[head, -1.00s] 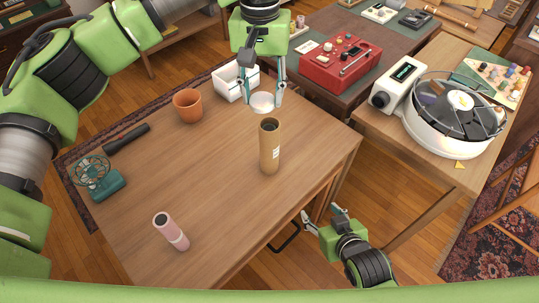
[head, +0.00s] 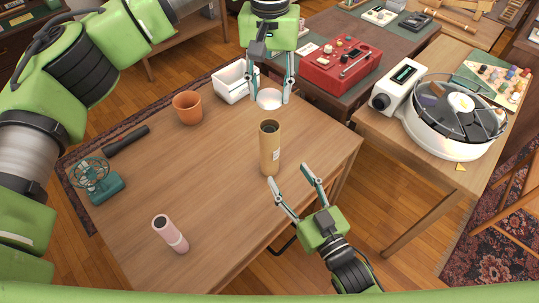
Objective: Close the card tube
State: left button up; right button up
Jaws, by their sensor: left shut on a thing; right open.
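The brown card tube (head: 269,150) stands upright on the wooden table, and its dark open top faces up. My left gripper (head: 269,97) is shut on a white round cap (head: 269,99), just behind the tube and apart from it. My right gripper (head: 292,177) is open and empty at the table's front right edge. Its fingers point up toward the tube's lower part, one fingertip close to the tube's base; I cannot tell whether they touch.
A terracotta pot (head: 187,107) and a white basket (head: 234,84) stand behind left of the tube. A pink bottle (head: 170,233), a teal fan (head: 97,180) and a black cylinder (head: 126,139) are farther left. The table's middle (head: 205,170) is clear.

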aim_at(274, 152)
dwell(0.3)
jog(key=x, duration=1.2)
grip_shut()
pick_arm(q)
jog(key=shift+f, duration=2.5)
